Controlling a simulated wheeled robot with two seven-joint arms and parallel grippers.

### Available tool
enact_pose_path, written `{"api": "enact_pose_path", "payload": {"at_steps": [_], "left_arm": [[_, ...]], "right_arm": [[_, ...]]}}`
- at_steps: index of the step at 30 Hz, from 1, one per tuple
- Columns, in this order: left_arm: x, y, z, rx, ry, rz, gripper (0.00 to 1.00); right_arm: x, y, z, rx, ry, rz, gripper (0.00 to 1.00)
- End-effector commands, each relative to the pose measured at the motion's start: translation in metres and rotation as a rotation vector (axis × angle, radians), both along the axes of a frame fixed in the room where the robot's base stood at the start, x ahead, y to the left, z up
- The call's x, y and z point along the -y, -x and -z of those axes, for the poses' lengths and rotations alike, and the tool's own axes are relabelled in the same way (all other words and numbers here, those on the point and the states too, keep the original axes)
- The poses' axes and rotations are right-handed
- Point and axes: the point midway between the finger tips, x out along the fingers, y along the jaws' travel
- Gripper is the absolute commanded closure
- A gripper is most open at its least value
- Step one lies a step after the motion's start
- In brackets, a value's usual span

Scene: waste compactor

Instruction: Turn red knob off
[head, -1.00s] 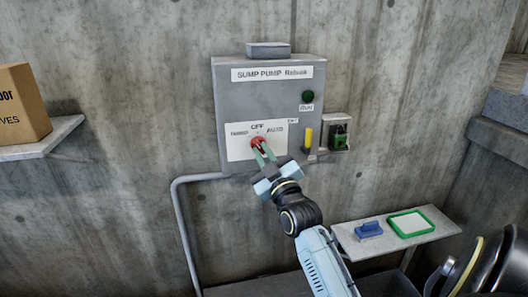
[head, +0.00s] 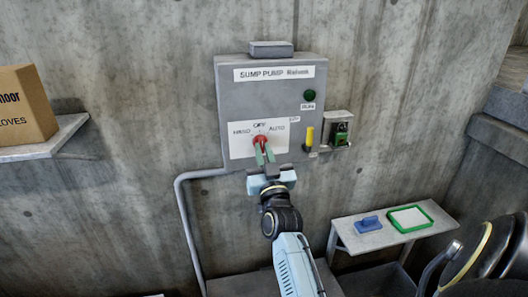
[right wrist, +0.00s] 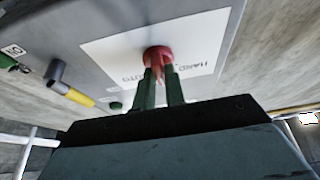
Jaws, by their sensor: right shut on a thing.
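The red knob (head: 260,141) sits on the white label plate (head: 240,143) of the grey sump pump box (head: 230,100), which is mounted on the concrete wall. The plate reads HAND on the left, OFF at the top and AUTO on the right. My right gripper (head: 264,155) reaches up from below, its green fingers shut on the knob. In the right wrist view the red knob (right wrist: 158,57) sits between the fingertips (right wrist: 159,78). The knob's pointer direction is hard to make out behind the fingers. My left gripper is not in view.
A yellow handle (head: 309,137) and a small green padlock-like item (head: 341,136) are right of the plate. A dark green lamp (head: 309,95) is above. A shelf (head: 385,238) at lower right holds a blue item (head: 368,224) and a green-framed tray (head: 427,216). A cardboard box (head: 25,105) sits at left.

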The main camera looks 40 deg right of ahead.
Motion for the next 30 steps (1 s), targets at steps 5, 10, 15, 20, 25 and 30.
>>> {"api": "enact_pose_path", "payload": {"at_steps": [5, 10, 15, 20, 25, 30], "left_arm": [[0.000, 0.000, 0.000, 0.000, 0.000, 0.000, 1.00], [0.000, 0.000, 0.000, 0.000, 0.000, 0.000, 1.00], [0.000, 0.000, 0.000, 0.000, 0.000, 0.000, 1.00], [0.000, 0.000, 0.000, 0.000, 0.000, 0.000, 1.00], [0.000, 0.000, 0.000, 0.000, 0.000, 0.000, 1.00], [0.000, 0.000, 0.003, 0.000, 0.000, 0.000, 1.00]], "right_arm": [[0.000, 0.000, 0.000, 0.003, -0.003, 0.000, 1.00], [0.000, 0.000, 0.000, 0.002, -0.002, 0.000, 1.00], [0.000, 0.000, 0.000, 0.002, -0.002, 0.000, 0.69], [0.000, 0.000, 0.000, 0.002, -0.001, 0.000, 0.66], [-0.001, 0.001, 0.001, 0.001, -0.002, 0.000, 0.66], [-0.010, 0.017, 0.010, -0.001, -0.003, -0.001, 0.66]]}}
